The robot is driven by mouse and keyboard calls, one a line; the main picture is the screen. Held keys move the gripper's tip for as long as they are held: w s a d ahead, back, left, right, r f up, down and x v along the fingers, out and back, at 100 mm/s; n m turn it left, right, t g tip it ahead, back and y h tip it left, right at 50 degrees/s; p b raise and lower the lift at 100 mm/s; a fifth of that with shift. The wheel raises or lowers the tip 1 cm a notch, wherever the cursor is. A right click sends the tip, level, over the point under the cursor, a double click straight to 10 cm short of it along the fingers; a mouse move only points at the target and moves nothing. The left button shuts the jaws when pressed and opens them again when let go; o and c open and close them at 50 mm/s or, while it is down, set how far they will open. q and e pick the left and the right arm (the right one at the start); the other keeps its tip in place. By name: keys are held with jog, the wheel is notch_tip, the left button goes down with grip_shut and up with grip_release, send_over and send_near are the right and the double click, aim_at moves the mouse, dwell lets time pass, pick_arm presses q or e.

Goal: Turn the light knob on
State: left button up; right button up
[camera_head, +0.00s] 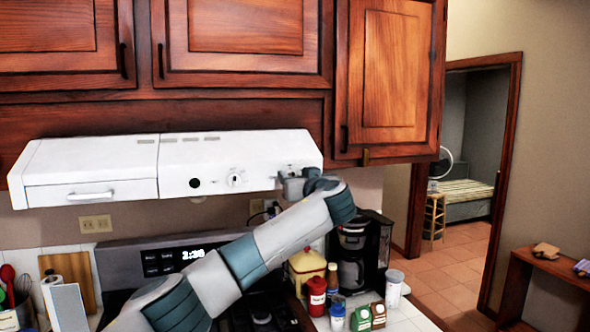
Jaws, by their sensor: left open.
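The white range hood (110,160) hangs under the wooden cabinets. A round white knob (236,180) sits on its front panel, with a small dark round spot (195,183) to its left. No readable label shows which control is for the light. My left gripper (288,186) is at the right end of the hood's front panel, to the right of the white knob and apart from it. It is open, and its fingers look small and grey. It covers part of the panel, so any control behind it is hidden. My right gripper is out of view.
Below are the stove (165,258) with a lit clock, a black coffee maker (353,250), a red jar (316,296) and several small containers. Wooden cabinets (395,80) close off the space above the hood. A doorway opens at the right.

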pick_arm(q)
jog(key=shift+w, duration=0.2)
jog(key=shift+c, duration=0.7)
jog(key=c, duration=0.9)
jog(key=shift+f, duration=0.1)
